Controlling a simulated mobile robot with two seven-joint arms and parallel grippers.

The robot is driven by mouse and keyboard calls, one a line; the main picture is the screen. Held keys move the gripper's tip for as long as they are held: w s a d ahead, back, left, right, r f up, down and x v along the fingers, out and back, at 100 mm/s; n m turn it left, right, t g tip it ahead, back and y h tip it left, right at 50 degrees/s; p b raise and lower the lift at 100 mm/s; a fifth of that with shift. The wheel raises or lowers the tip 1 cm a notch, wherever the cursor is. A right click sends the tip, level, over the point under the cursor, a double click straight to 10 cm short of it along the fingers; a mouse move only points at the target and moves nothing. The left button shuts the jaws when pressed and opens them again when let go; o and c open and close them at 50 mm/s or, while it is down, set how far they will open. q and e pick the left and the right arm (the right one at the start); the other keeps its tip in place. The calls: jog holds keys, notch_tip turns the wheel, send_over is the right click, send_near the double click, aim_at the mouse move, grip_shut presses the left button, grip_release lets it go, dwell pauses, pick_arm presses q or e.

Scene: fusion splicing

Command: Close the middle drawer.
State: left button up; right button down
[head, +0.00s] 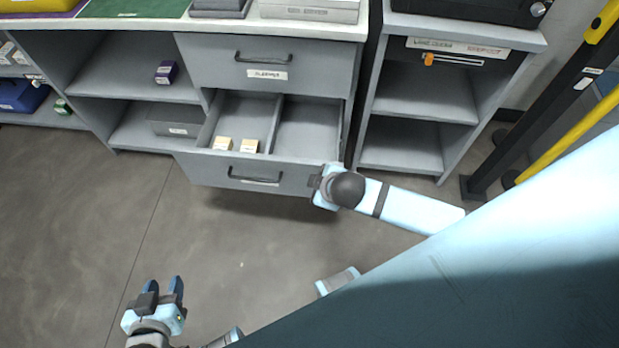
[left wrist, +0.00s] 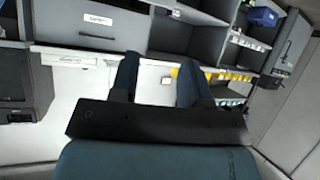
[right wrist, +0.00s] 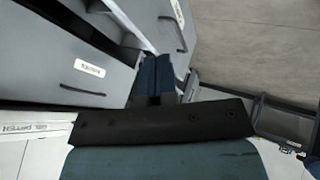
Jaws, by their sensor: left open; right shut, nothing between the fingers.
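The middle drawer (head: 245,177) is pulled open below the shut top drawer (head: 265,62). It has a grey front with a dark bar handle and label, a divider inside, and small tan boxes (head: 235,144) in its left compartment. The drawer front also shows in the right wrist view (right wrist: 178,28). My right gripper (head: 316,182) is shut and empty at the right end of that front; I cannot tell whether it touches. Its closed fingers show in the right wrist view (right wrist: 158,60). My left gripper (head: 163,284) is open and empty, low over the floor, away from the drawer.
An open shelf unit (head: 425,88) stands right of the drawer cabinet. Open shelves (head: 130,80) with a purple box (head: 166,72) and a grey box (head: 176,120) are to its left. Dark and yellow posts (head: 540,110) stand at far right. The floor (head: 220,235) before the drawer is clear.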

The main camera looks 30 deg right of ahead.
aim_at(307, 167)
jog(key=shift+w+d+f+b, duration=0.35)
jog(key=shift+w+f+b, duration=0.35)
jog(key=shift+w+f, duration=0.85)
jog(key=shift+w+d+f+b, duration=0.35)
jog(key=shift+w+f+b, duration=0.3)
jog(key=shift+w+f, duration=0.8)
jog(key=shift+w+d+f+b, duration=0.35)
jog(key=shift+w+f+b, duration=0.35)
jog(key=shift+w+f, duration=0.85)
jog(key=shift+w+r, duration=0.2)
jog(key=shift+r, duration=0.05)
jog(key=shift+w+d+r, duration=0.1)
jog(key=shift+w+d, duration=0.15)
jog(key=shift+w, duration=0.1)
jog(key=w+d, duration=0.6)
jog(key=w, duration=0.3)
jog(key=w+d, duration=0.6)
jog(key=w, duration=0.3)
